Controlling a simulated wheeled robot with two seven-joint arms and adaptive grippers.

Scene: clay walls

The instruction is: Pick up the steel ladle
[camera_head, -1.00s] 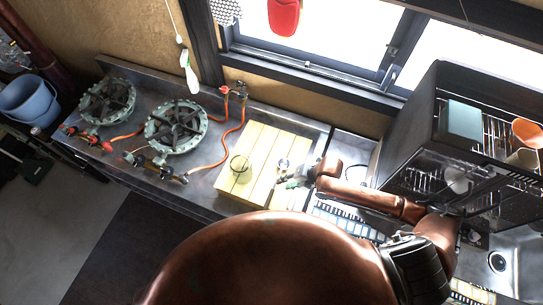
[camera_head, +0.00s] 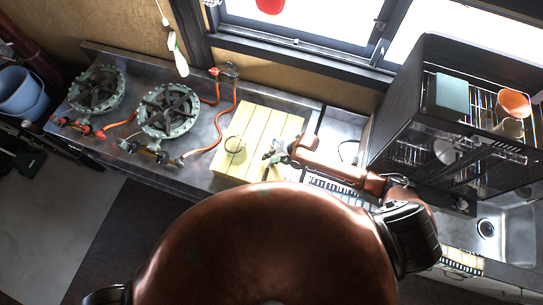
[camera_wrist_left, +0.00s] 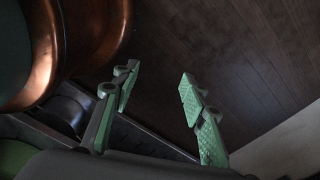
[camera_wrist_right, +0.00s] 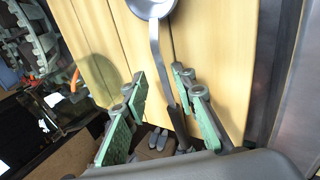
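The steel ladle (camera_wrist_right: 156,45) lies on the pale wooden board (camera_wrist_right: 225,60) in the right wrist view, its bowl at the top edge and its handle running down toward me. My right gripper (camera_wrist_right: 160,82) is open, with green-padded fingers on either side of the handle. I cannot tell whether they touch it. In the head view my right gripper (camera_head: 275,154) is over the right part of the board (camera_head: 262,125) and hides most of the ladle. My left gripper (camera_wrist_left: 159,78) is open and empty above a dark floor in the left wrist view.
A green-tinted glass (camera_head: 235,145) stands on the board's left part. Two gas burners (camera_head: 168,110) with orange hoses (camera_head: 212,140) are farther left. A black dish cabinet (camera_head: 410,100) stands to the right, above the sink (camera_head: 487,229).

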